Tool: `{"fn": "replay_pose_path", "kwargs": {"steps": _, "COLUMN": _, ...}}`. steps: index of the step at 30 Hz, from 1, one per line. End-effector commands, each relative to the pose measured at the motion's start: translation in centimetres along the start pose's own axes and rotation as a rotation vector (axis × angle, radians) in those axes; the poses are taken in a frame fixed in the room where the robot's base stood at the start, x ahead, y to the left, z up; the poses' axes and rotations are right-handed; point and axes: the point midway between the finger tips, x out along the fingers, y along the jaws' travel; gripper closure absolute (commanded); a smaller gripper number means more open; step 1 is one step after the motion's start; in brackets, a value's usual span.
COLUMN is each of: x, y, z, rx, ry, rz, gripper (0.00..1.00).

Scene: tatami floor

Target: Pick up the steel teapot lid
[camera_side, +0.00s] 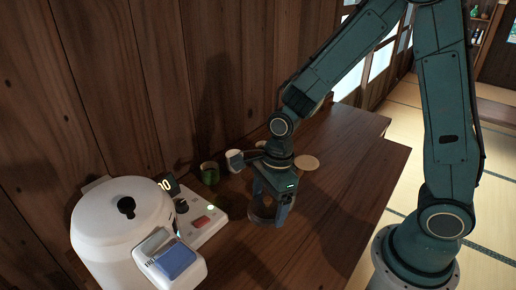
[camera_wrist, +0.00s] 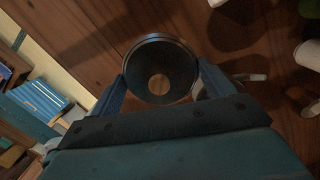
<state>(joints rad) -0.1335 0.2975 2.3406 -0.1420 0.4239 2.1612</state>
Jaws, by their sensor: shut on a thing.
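The steel teapot lid (camera_wrist: 160,50) shows in the wrist view as a round dark disc with a shiny metal rim and a tan round spot near its middle. My gripper (camera_wrist: 160,86) is shut on it, with one finger at its left edge and one at its right. In the side view my gripper (camera_side: 270,212) points down over the wooden counter, with a greyish round shape between its fingers. The fingers partly hide that shape, and I cannot tell how far it is from the counter top.
A large white rounded appliance (camera_side: 122,215) with a blue-topped part stands at left, beside a panel with a red button (camera_side: 203,222). A green cup (camera_side: 209,174), a white cup (camera_side: 234,160) and a tan disc (camera_side: 306,162) lie behind my gripper. The counter's right side is clear.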

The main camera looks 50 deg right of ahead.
Motion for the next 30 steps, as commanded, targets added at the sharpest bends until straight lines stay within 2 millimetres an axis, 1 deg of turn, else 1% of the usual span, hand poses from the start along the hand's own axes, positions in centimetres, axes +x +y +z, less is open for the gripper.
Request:
{"fn": "replay_pose_path", "kwargs": {"steps": 1, "x": -1.0, "y": -0.1, "z": 0.2, "rx": 0.0, "ry": -0.004, "rz": -0.006, "gripper": 0.41}}
{"fn": "replay_pose_path", "kwargs": {"steps": 6, "x": -4.1, "y": -0.1, "z": 0.7, "rx": -0.001, "ry": -0.004, "rz": -0.006, "gripper": 0.41}}
{"fn": "replay_pose_path", "kwargs": {"steps": 12, "x": -6.9, "y": -0.1, "z": 1.1, "rx": 0.0, "ry": -0.003, "rz": -0.004, "gripper": 0.41}}
{"fn": "replay_pose_path", "kwargs": {"steps": 15, "x": -7.9, "y": -0.1, "z": 1.2, "rx": 0.0, "ry": -0.002, "rz": -0.002, "gripper": 0.41}}
{"fn": "replay_pose_path", "kwargs": {"steps": 21, "x": -8.8, "y": 0.0, "z": 1.3, "rx": 0.0, "ry": 0.0, "rz": 0.0, "gripper": 0.41}}
{"fn": "replay_pose_path", "kwargs": {"steps": 30, "x": -8.9, "y": 0.0, "z": 1.4, "rx": -0.001, "ry": 0.0, "rz": 0.0, "gripper": 0.41}}
